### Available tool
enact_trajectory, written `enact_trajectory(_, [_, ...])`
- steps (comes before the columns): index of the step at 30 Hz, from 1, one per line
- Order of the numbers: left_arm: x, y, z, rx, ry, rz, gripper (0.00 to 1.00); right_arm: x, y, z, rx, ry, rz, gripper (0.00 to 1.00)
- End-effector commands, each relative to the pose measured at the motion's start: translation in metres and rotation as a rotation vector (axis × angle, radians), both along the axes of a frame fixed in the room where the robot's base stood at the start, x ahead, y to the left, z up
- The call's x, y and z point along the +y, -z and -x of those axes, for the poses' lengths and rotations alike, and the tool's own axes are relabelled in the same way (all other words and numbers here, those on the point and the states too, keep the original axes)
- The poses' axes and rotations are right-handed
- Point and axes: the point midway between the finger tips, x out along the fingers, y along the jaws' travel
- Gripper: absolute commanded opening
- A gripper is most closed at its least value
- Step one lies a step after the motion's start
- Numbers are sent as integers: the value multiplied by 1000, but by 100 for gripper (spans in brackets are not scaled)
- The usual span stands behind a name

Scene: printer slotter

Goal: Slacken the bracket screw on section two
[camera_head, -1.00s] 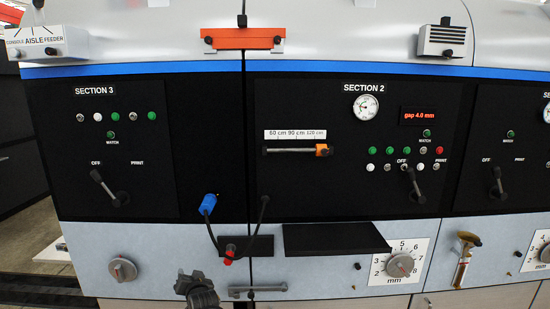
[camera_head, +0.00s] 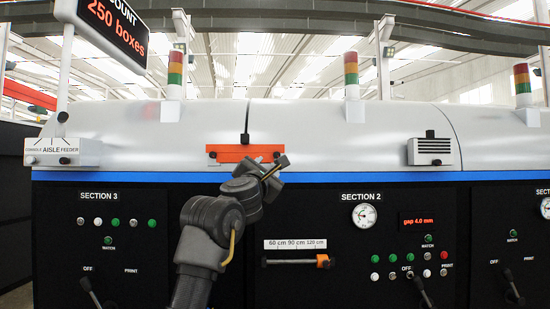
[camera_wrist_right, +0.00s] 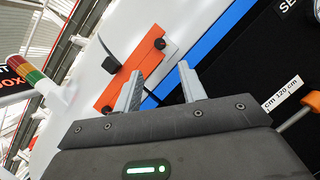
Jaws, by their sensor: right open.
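The orange bracket (camera_head: 235,153) is fixed across the seam between sections 3 and 2, just above the blue stripe. It has a dark screw knob at its left end (camera_head: 212,155) and another at its section 2 end (camera_head: 277,155). In the right wrist view the bracket (camera_wrist_right: 130,72) lies beyond the fingers, with the section 2 end knob (camera_wrist_right: 160,43) above and between the fingertips. My right gripper (camera_head: 281,166) is at the bracket's right end; its fingers (camera_wrist_right: 160,72) are apart, with nothing between them. My left gripper is out of view.
The section 2 panel has a gauge (camera_head: 365,215), a red gap display (camera_head: 418,222) and a handle (camera_head: 421,290). An orange-ended slider (camera_head: 323,261) sits below the scale. A grey vented box (camera_head: 430,151) is on the hood to the right.

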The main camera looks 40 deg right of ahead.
Motion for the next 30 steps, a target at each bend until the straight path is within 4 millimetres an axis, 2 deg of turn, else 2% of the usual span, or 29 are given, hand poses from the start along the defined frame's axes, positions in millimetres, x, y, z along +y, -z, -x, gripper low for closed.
enact_trajectory(8, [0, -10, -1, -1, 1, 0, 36, -8, -7, -4, -11, -2, -12, 41])
enact_trajectory(15, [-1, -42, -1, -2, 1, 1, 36, -39, -24, -29, -9, -2, -10, 41])
enact_trajectory(21, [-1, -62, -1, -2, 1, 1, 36, -65, -32, -49, -9, 0, -7, 41])
enact_trajectory(30, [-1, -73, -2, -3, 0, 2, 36, -81, -34, -63, -10, -2, -9, 41])
